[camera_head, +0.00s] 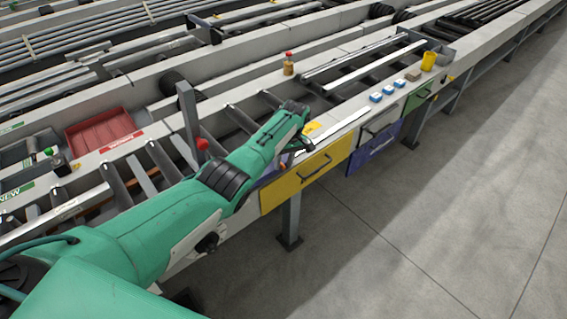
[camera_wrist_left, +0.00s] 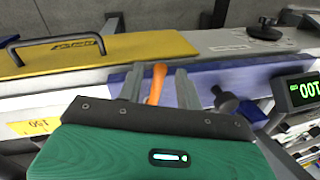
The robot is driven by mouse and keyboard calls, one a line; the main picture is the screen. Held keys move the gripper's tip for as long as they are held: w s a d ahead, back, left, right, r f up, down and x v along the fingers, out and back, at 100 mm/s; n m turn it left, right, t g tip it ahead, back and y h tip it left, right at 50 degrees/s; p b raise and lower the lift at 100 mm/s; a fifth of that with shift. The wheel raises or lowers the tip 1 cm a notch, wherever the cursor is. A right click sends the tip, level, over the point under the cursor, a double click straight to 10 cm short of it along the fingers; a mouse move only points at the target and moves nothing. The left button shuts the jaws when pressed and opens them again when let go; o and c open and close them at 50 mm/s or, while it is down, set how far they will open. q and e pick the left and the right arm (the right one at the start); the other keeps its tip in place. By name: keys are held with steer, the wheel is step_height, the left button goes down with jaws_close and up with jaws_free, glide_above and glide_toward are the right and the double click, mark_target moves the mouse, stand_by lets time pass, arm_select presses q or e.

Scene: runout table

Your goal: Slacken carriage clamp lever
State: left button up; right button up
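The orange lever (camera_wrist_left: 156,82), which I take to be the clamp lever, stands between the two grey fingers of my left gripper (camera_wrist_left: 160,86) in the left wrist view. The fingers are apart, with a narrow gap showing between the lever and each finger. Only the upper part of the lever shows; the rest is hidden behind my gripper body. My right gripper is not in view.
A yellow drawer (camera_head: 308,178) with a handle lies below the edge. In the left wrist view, a black knob (camera_wrist_left: 225,101) and a green-lit display (camera_wrist_left: 303,90) are to the right. A red-knobbed post (camera_head: 189,115) stands behind my arm. The floor in front is clear.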

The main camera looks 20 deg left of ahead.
arm_select(q)
step_height(320, 180, up, 13)
steer(key=w+d+b, duration=0.1)
steer(key=w+b, duration=0.1)
steer(key=shift+d, duration=0.35)
steer(key=shift+f, duration=0.15)
